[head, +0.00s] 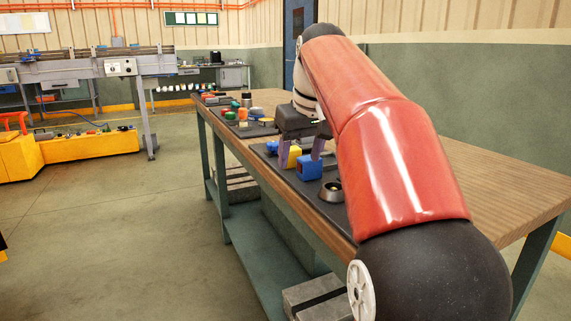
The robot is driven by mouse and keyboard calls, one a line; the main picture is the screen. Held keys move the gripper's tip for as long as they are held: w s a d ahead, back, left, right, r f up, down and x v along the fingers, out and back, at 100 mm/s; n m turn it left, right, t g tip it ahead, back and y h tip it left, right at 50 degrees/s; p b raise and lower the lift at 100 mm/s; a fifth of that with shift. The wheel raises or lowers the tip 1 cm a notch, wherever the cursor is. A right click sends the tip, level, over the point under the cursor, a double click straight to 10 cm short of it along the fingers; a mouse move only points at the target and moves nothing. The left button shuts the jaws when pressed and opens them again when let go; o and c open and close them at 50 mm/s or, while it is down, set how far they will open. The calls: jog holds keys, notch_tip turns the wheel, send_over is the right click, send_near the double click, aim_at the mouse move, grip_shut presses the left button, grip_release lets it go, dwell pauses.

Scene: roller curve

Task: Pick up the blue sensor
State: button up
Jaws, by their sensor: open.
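A blue block-shaped part (310,168), which looks like the blue sensor, sits on a dark mat (334,211) on the wooden workbench. My gripper (301,157) points down over the mat with its purple fingers apart. One finger is just behind the blue block and the other is further left, by a yellow block (293,158). The fingers look open and nothing is seen held. I cannot tell whether a finger touches the blue block. My red arm hides much of the bench to the right.
A metal ring-like part (331,191) stands on the mat in front of the blue block. A smaller blue part (271,147) lies left of the yellow block. Further back are several coloured parts, including a green one (231,115). Bare wood (463,165) shows at right.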

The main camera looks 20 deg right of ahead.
aim_at(309, 163)
jog(key=d, duration=0.1)
jog(key=w+d+r, duration=0.1)
jog(key=d, duration=0.1)
jog(key=d+r, duration=0.1)
jog(key=d, duration=0.1)
jog(key=shift+w, duration=0.4)
jog(key=x, duration=0.2)
jog(key=b+x, duration=0.1)
jog(key=x, duration=0.1)
jog(key=b+x, duration=0.1)
jog(key=x, duration=0.2)
jog(key=shift+w+a, duration=0.1)
jog(key=shift+a, duration=0.2)
jog(key=shift+c, duration=0.2)
jog(key=c, duration=0.7)
